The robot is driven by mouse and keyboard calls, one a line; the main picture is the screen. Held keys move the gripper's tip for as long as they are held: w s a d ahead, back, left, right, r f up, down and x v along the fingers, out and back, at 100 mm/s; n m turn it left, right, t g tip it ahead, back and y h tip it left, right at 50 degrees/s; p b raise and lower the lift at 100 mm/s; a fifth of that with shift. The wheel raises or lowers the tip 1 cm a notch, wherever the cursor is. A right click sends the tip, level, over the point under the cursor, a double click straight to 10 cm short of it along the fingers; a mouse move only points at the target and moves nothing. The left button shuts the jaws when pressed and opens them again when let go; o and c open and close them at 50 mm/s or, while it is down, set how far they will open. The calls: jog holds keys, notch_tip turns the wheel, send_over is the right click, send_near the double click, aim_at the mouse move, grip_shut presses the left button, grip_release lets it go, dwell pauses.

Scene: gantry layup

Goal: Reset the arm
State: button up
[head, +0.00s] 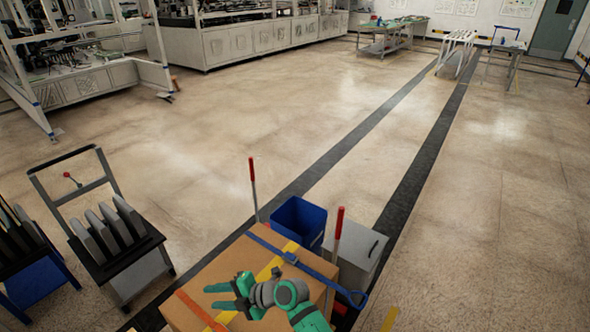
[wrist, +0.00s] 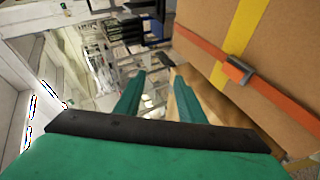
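My gripper (head: 229,297) is green with dark parts and shows at the bottom of the head view, in front of and over the top of a cardboard box. In the wrist view my gripper (wrist: 157,92) has its two green fingers apart with nothing between them. My green and grey arm reaches in from the bottom of the head view. Whether my gripper touches the box cannot be told.
The cardboard box (head: 215,268) has blue, orange and yellow straps; it also shows in the wrist view (wrist: 210,30). A blue bin (head: 297,224) and grey bin (head: 358,250) stand behind it. A cart (head: 118,262) with grey plates stands left. Open floor lies beyond.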

jog(key=s+a+r+y, duration=0.3)
jog(key=a+r+y, duration=0.1)
jog(key=a+r, duration=0.35)
jog(key=s+r+m+t+y, duration=0.3)
jog(key=r+m+t, duration=0.2)
jog(key=r, duration=0.4)
jog(key=s+r+m+t+y, duration=0.35)
jog(key=r+t, duration=0.25)
jog(key=r, duration=0.2)
jog(key=s+d+f+m+h, duration=0.6)
jog(key=s+d+m+h, duration=0.1)
jog(key=s+d, duration=0.2)
jog(key=s+d+f+m+t+h, duration=0.1)
jog(key=s+d+f+m+h, duration=0.6)
jog(key=s+d, duration=0.3)
jog(key=s+d+f+m+h, duration=0.7)
jog(key=s+d+h, duration=0.1)
jog(key=d, duration=0.3)
jog(key=shift+s+d+f+t+h, duration=0.2)
jog(key=shift+s+t+h, duration=0.15)
jog(key=shift+s, duration=0.35)
jog(key=shift+c, duration=0.6)
